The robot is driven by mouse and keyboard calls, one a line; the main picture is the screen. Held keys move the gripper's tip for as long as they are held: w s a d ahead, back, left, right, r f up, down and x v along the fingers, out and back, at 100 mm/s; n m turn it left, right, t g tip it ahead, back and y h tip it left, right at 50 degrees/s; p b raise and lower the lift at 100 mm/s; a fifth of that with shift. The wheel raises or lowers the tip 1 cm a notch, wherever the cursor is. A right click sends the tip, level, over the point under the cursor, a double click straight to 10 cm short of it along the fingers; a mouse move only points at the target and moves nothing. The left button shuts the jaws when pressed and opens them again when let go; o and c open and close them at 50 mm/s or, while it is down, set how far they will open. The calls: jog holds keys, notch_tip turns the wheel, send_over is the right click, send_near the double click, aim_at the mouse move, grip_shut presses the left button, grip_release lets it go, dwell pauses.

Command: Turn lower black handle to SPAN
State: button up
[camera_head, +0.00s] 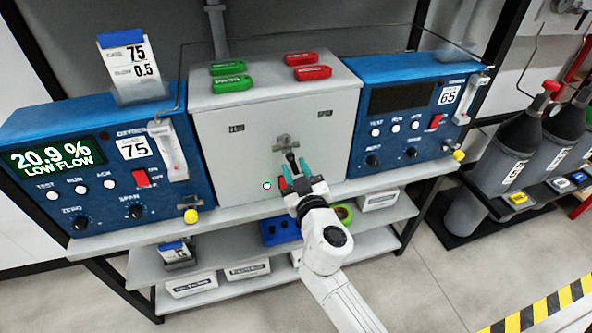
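The grey cabinet (215,160) stands in the middle of the bench between two blue analysers. On its front is a grey valve fitting (284,142) with a dark handle (291,158) that points down. My gripper (296,168) is in front of the cabinet, just below the fitting. Its two teal fingers are apart, with the end of the dark handle between or just above them. I cannot tell whether they touch it. Two small dark labels sit on the cabinet face, left (237,128) and right (324,113) of the fitting; their text is too small to read. My gripper hides the area below.
The left analyser (100,120) shows "20.9 % LOW FLOW"; the right analyser (350,80) has a dark screen. Green and red blocks (305,58) lie on the cabinet. Bottles (510,150) stand at right. A shelf (215,290) with bins is below. Floor is clear at front right.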

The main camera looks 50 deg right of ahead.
grip_shut()
jog(key=shift+n, duration=0.4)
jog(key=shift+s+d+r+n+p, duration=0.3)
jog(key=shift+r+n+p, duration=0.25)
jog(key=shift+n, duration=1.8)
jog(key=shift+s+d+r+n+p, duration=0.15)
jog(key=shift+d+r+n+p, duration=0.3)
jog(key=shift+n, duration=1.85)
jog(key=shift+s+d+r+n+p, duration=0.25)
jog(key=shift+r+n+p, duration=0.4)
jog(key=shift+n, duration=1.7)
jog(key=shift+o, duration=1.1)
grip_release()
